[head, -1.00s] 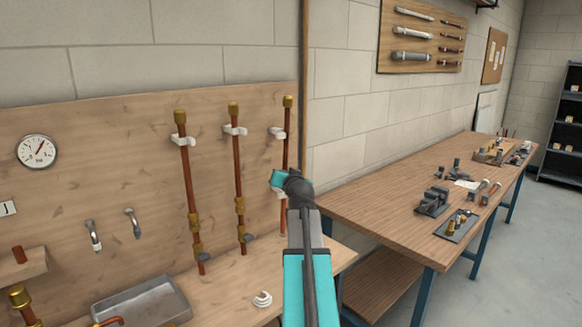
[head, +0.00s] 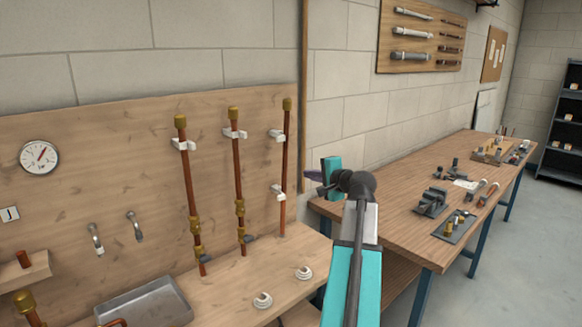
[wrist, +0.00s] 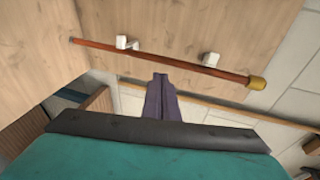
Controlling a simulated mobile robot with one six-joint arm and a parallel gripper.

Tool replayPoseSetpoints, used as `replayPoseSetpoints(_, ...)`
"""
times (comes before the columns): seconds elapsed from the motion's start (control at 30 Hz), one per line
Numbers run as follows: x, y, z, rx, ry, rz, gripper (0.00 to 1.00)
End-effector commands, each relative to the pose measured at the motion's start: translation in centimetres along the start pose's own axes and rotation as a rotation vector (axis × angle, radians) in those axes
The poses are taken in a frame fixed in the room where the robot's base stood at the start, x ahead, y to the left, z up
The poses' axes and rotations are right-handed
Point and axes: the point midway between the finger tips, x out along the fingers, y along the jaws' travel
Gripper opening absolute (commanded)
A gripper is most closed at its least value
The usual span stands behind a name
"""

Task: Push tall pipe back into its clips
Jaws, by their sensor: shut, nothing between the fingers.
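The tall copper pipe (head: 285,165) with a brass cap stands upright at the right end of the wooden board. Its foot meets the bench. Two white clips, an upper one (head: 277,135) and a lower one (head: 278,191), sit on the board beside it. In the wrist view the pipe (wrist: 180,66) runs slantwise across the picture, along the near side of both clips; I cannot tell how deeply it sits in them. My gripper (head: 316,183) is right of the pipe, apart from it. In the wrist view its fingers (wrist: 160,84) are shut and empty, pointing toward the pipe.
Two more capped copper pipes (head: 238,165) stand left of the tall one. Two loose white clips (head: 304,272) and a grey tray (head: 145,302) lie on the bench. A wooden table (head: 400,195) with fittings stands to the right. A wooden strip edges the board.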

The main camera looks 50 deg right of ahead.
Motion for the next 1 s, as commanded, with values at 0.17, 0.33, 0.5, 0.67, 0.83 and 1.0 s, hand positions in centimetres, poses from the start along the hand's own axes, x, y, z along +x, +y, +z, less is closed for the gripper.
replayPoseSetpoints(0.17,-0.2,0.0,-0.4,0.0,0.007,0.0,0.0)
replayPoseSetpoints(0.33,-0.2,0.1,-0.4,-0.001,0.007,0.001,0.0)
replayPoseSetpoints(0.5,0.2,0.0,-0.4,-0.001,0.006,0.001,0.0)
replayPoseSetpoints(0.67,1.3,0.0,-0.4,-0.001,0.005,0.002,0.0)
replayPoseSetpoints(0.83,3.3,-0.2,-0.5,-0.001,0.005,0.001,0.0)
replayPoseSetpoints(1.0,5.7,-0.1,-0.5,-0.001,0.005,0.002,0.0)
